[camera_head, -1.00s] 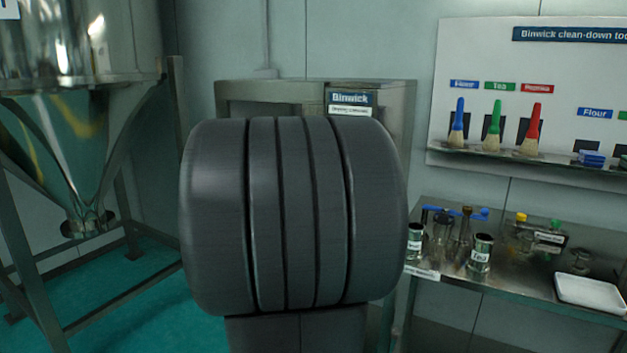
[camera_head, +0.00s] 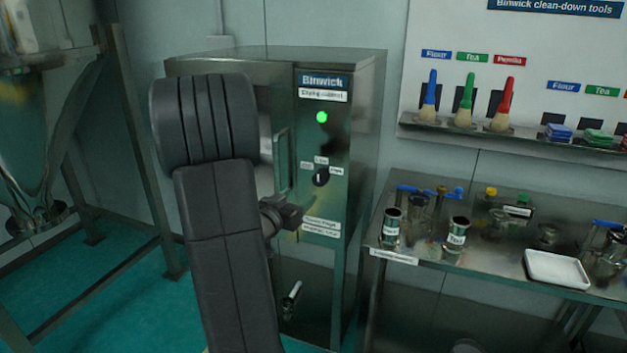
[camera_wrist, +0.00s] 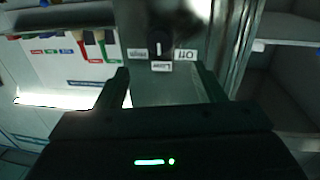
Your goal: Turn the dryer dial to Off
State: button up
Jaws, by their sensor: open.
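The dryer (camera_head: 362,110) is a metal cabinet with a dark front panel. Its black dial (camera_head: 320,176) with a pale pointer mark sits mid-panel, below a lit green light (camera_head: 321,117). In the wrist view the scene is upside down. There the dial (camera_wrist: 157,43) has a label reading Off (camera_wrist: 186,55) at right, Low (camera_wrist: 161,67) below and a third at left. The pointer looks upright, in line with Low; its exact angle is hard to read. My gripper (camera_head: 292,214) is open and empty, below the dial. Its fingers (camera_wrist: 163,72) are apart, clear of the dial.
A vertical handle (camera_head: 282,162) stands out from the dryer front, left of the dial. A steel table (camera_head: 480,262) with jars and a white tray (camera_head: 557,269) is at right, below a brush board (camera_head: 530,60). A steel hopper (camera_head: 35,150) stands at left.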

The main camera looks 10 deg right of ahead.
aim_at(318, 180)
jog(key=p+x, duration=0.1)
jog(key=x, duration=0.9)
jog(key=c, duration=1)
